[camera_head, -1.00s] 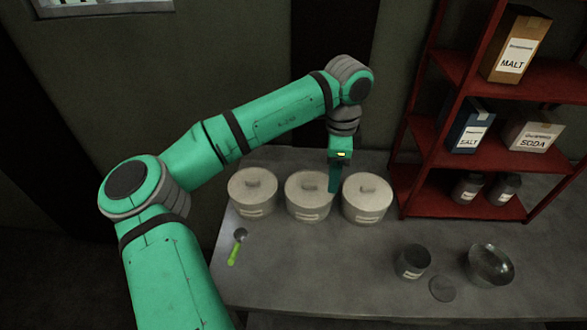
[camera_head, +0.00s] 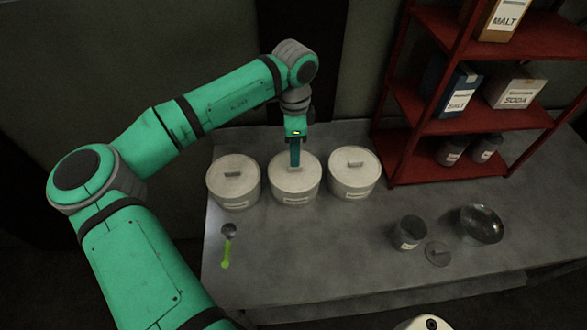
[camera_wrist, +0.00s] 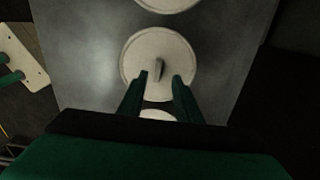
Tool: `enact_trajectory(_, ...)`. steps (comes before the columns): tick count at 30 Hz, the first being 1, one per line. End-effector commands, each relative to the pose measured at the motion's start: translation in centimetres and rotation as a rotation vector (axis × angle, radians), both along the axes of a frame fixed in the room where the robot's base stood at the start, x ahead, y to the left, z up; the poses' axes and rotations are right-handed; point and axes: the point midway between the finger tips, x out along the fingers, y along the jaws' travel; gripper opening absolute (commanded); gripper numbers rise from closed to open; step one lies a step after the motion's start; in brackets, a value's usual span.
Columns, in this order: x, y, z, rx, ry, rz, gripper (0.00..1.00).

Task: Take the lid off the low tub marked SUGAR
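Three low cream tubs with lids stand in a row on the grey table: the left tub (camera_head: 233,183), the middle tub (camera_head: 294,182) and the right tub (camera_head: 353,175). Each carries a small front label too small to read, so I cannot tell which is marked SUGAR. Each lid has a bar handle on top. My gripper (camera_head: 294,166) points down over the middle tub. In the wrist view my gripper (camera_wrist: 161,76) is open, its fingertips on either side of the middle lid's handle (camera_wrist: 158,70); whether they touch it I cannot tell. All lids are on.
A green-handled scoop (camera_head: 227,248) lies at left front. A dark open canister (camera_head: 410,232), a loose round lid (camera_head: 438,253) and a metal bowl (camera_head: 481,224) are at right. The front middle is clear.

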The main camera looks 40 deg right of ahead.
Motion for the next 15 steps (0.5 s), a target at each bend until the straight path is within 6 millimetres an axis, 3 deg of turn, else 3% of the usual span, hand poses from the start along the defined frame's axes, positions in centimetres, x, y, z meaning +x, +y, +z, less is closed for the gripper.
enact_trajectory(9, -0.3, -0.3, -4.1, 0.003, -0.001, -0.012, 0.31)
enact_trajectory(15, -0.1, 0.0, -4.6, 0.001, -0.001, -0.005, 0.31)
